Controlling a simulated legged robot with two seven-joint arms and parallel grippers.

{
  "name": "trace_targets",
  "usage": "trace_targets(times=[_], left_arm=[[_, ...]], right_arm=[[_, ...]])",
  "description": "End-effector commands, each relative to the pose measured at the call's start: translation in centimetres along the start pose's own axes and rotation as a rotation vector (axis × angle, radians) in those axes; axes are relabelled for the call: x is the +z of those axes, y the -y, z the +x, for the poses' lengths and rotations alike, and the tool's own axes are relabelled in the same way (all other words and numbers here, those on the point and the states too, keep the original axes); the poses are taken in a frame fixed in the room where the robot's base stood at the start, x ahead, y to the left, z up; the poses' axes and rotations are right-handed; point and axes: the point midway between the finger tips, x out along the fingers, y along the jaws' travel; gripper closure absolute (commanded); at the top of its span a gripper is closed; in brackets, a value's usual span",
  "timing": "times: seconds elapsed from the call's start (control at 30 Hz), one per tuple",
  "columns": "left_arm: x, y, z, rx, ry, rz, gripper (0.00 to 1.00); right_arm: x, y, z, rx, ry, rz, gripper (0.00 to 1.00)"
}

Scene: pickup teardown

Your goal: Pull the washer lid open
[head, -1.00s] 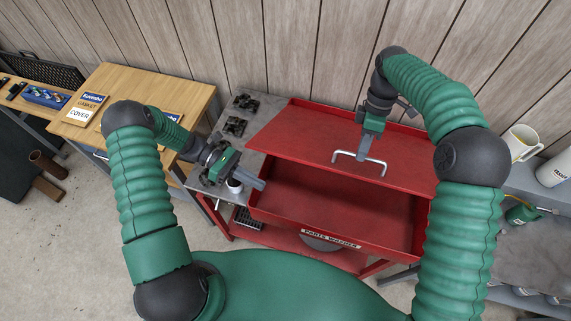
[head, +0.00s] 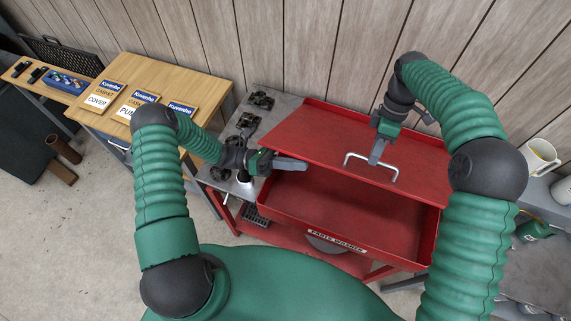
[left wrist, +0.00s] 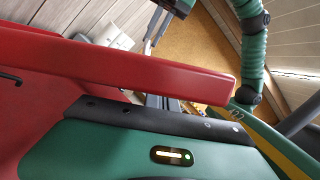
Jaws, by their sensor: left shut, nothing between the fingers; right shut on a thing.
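The red washer lid (head: 330,132) stands partly raised at the back of the red parts washer (head: 337,243), and the basin shows below its front edge. A silver bar handle (head: 352,157) is on the lid. My right gripper (head: 375,160) is shut on this handle. My left gripper (head: 303,165) is shut and empty, by the lid's front left edge, above the basin's left side. Whether it touches the lid is unclear. In the left wrist view, a red edge (left wrist: 150,75) runs close along my left gripper; I cannot tell whether it is lid or basin.
A grey side bench (head: 285,101) with dark metal parts stands left of the washer. A wooden table (head: 175,75) holds several gasket packs. A white mug (head: 541,158) stands at right. A wood-panelled wall closes off the back.

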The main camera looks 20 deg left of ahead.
Motion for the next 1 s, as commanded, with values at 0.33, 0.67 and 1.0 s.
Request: trace_targets(times=[0.33,0.67,1.0], left_arm=[[0.3,-0.1,0.1,0.0,-0.001,0.002,1.0],[2.9,0.0,0.7,-0.001,0.006,0.004,1.0],[2.8,0.1,0.7,0.002,0.004,0.005,1.0]], right_arm=[[0.2,-0.7,0.0,0.023,-0.001,0.006,1.0],[0.1,-0.5,0.3,0.015,-0.001,0.005,1.0],[0.1,-0.3,0.1,0.013,-0.002,0.002,0.66]])
